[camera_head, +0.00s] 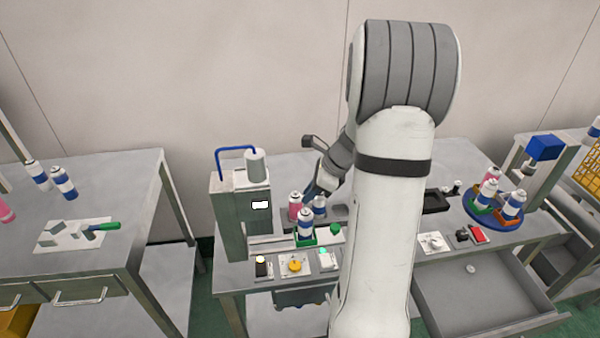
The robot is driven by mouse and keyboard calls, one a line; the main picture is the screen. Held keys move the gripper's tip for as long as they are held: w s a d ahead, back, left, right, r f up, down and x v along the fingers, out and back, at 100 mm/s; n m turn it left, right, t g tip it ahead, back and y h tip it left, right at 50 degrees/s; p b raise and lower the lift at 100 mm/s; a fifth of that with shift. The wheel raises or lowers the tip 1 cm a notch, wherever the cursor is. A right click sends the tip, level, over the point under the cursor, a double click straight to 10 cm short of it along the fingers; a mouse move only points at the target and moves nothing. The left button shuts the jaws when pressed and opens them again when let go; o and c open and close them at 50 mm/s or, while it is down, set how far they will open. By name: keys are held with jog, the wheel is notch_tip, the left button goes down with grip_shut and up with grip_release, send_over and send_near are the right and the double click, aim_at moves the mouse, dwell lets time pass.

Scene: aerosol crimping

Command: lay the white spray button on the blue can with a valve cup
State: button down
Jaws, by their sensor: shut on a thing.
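My gripper (313,190) is small and dark in the head view, at the end of my arm, low over the bench beside the press. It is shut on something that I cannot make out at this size. A blue and white can (319,206) stands just below and right of the gripper; I cannot tell if they touch. Another blue and white can (305,225) stands upright in front, at a green holder (325,237). A pink can (296,206) stands to the left. I cannot tell which can has a valve cup, and I cannot pick out the white spray button.
A grey press (228,215) with a blue handle stands left of the cans. Small trays, one with a yellow part (294,265), line the front edge. A blue turntable (468,207) with several cans is at right, above an open drawer (480,300). My arm hides the bench middle.

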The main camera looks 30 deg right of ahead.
aim_at(310, 211)
jog(key=shift+f+b, duration=1.3)
jog(key=shift+f, duration=0.25)
jog(key=shift+f, duration=0.1)
dwell(1.2)
jog(key=c, duration=1.3)
grip_release()
jog(key=shift+p, duration=0.4)
